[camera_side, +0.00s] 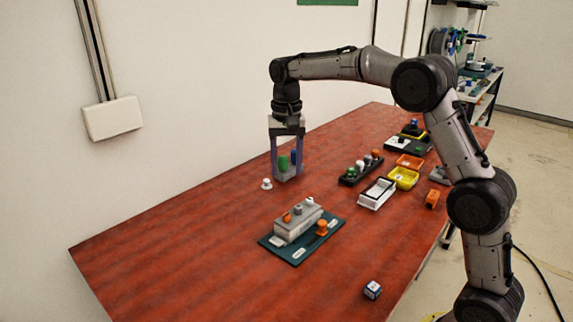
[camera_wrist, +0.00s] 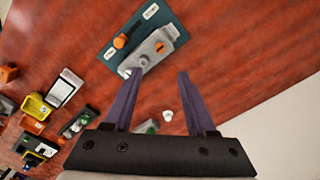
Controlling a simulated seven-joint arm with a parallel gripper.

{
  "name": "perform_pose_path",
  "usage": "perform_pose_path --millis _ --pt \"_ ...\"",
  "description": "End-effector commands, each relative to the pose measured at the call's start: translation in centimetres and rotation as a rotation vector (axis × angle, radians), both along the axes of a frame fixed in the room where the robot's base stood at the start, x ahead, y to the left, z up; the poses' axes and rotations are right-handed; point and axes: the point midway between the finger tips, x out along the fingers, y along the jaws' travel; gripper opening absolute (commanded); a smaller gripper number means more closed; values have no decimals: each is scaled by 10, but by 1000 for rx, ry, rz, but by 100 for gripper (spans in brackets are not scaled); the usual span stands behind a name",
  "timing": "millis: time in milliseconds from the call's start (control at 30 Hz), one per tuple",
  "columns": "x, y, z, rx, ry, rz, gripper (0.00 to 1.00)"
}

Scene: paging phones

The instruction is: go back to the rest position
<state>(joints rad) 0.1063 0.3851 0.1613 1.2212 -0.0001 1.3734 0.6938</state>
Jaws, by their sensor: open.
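My gripper (camera_side: 287,177) hangs pointing down over the back part of the table. Its two purple fingers are apart, and in the wrist view (camera_wrist: 158,75) nothing is between their tips.
A teal board (camera_side: 270,243) with a grey block and orange knob lies in front. A black rack (camera_side: 348,180), white tray (camera_side: 377,194), yellow bin (camera_side: 404,179) and orange block (camera_side: 432,199) are right. A blue-white cube (camera_side: 372,290) is near the front edge. The left table is clear.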

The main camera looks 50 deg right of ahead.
Motion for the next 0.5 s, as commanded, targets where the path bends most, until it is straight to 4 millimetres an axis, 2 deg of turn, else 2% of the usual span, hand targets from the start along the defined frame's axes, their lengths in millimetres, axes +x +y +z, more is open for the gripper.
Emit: perform_pose_path --millis 267,333,400,500 --pt "0 1 3 -1 -6 3 56" --pt "-2 3 15 -3 -32 6 56" --pt "-8 7 37 -7 -76 12 56" --pt "-34 15 70 -12 -129 25 56"
